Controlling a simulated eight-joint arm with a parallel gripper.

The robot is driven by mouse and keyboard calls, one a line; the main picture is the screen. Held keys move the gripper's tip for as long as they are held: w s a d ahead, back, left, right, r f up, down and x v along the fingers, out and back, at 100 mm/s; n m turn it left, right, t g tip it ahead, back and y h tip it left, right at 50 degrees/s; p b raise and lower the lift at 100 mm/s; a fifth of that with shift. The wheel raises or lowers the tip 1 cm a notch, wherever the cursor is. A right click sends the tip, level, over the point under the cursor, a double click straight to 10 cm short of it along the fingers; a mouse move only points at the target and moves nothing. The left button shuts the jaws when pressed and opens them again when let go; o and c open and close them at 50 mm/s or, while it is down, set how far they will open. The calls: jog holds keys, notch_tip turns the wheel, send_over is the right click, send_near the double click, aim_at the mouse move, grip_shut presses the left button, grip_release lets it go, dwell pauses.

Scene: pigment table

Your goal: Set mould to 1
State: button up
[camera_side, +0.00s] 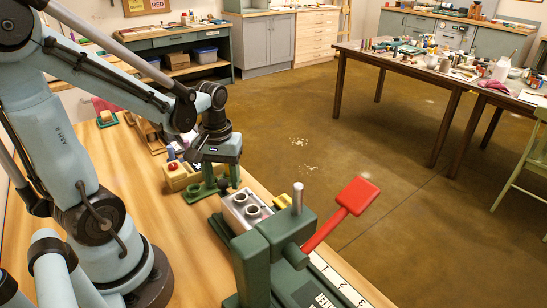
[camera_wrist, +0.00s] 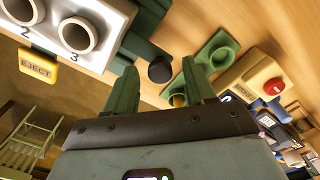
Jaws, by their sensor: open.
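The mould (camera_side: 246,212) is a pale metal block with round cups, set in a green press (camera_side: 268,262) in the side view. In the wrist view the mould (camera_wrist: 75,22) shows two cups marked 2 and 3; the rest is cut off. A dark round knob (camera_wrist: 160,70) on a green part stands beyond my fingertips, between them in the picture; I see no contact. My gripper (camera_wrist: 160,80) is open and empty. In the side view my gripper (camera_side: 222,176) is just behind the mould's far end. A yellow EJECT tab (camera_wrist: 37,66) is beside the mould.
A red paddle lever (camera_side: 357,195) sticks out from the press. A green stand with round cups (camera_wrist: 216,52) and a wooden box with a red button (camera_wrist: 274,86) are near my fingers. A white numbered scale (camera_side: 338,282) lies at the table edge.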

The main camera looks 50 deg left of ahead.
aim_at(240, 195)
jog(key=shift+c, duration=0.4)
grip_shut()
jog(key=d, duration=0.8)
jog(key=shift+o, duration=0.4)
grip_release()
jog(key=shift+r, duration=0.15)
notch_tip(240, 195, up, 12)
dwell(0.5)
